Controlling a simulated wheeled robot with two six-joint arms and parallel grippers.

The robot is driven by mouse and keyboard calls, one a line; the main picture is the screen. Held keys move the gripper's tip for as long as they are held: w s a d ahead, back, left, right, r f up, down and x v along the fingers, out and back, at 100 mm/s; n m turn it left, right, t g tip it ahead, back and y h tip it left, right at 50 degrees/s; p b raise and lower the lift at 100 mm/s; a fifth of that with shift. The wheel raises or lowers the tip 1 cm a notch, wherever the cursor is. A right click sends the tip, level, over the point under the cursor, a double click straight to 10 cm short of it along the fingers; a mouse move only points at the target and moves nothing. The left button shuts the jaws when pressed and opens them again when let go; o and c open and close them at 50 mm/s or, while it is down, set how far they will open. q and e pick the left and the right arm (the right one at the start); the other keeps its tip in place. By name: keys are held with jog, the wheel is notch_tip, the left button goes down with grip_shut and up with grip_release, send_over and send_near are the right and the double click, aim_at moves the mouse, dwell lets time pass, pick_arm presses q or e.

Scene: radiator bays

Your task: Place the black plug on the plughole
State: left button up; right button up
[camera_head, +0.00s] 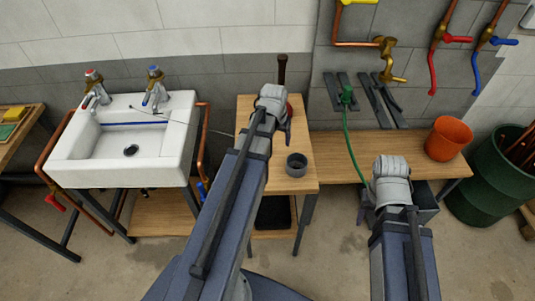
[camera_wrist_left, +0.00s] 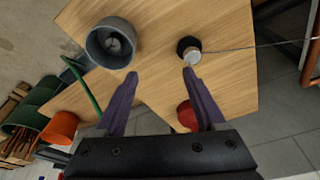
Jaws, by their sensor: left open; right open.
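The black plug (camera_wrist_left: 188,45), with a silver metal piece on it, rests on the wooden table in the left wrist view. A thin chain (camera_wrist_left: 240,48) runs from it to the right. The plug is hidden behind my left arm in the head view. My left gripper (camera_wrist_left: 161,73) is open and empty above the table, with the plug just beyond its right fingertip. The dark plughole (camera_head: 131,151) is in the bottom of the white sink (camera_head: 174,155), away to the left of the gripper, and looks uncovered. My right gripper (camera_head: 366,207) is open near the bench front.
A grey cup (camera_head: 297,165) stands on the small table (camera_head: 300,184). A red plunger (camera_wrist_left: 187,115) is close by the left gripper. Two taps (camera_head: 154,86) rise behind the sink. A green hose (camera_head: 351,147) and an orange bucket (camera_head: 448,138) are right.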

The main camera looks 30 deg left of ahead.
pick_arm(q)
jog(key=shift+n+t, duration=0.3)
jog(key=shift+n, duration=0.1)
jog(key=a, duration=0.1)
jog(key=a+f, duration=0.1)
jog(key=a, duration=0.1)
jog(key=w+a+b, duration=0.1)
jog(key=a, duration=0.1)
jog(key=shift+a+f, duration=0.15)
jog(key=shift+f, duration=0.15)
jog(key=shift+b+x, duration=1.25)
jog(key=shift+x, duration=0.05)
jog(key=f+b, duration=0.2)
jog(key=f, duration=0.1)
jog(key=f+b, duration=0.1)
jog(key=b, duration=0.1)
jog(key=shift+w+a+f, duration=0.1)
jog(key=shift+a+f, duration=0.05)
jog(key=shift+a, duration=0.15)
jog(key=shift+w+f+b, duration=0.2)
jog(key=shift+f+b, duration=0.3)
jog(key=shift+b, duration=0.1)
jog(key=shift+r, duration=0.1)
pick_arm(e)
notch_tip(320, 180, down, 10)
jog(key=shift+r, duration=0.25)
pick_arm(q)
jog(key=shift+c, duration=0.2)
grip_shut()
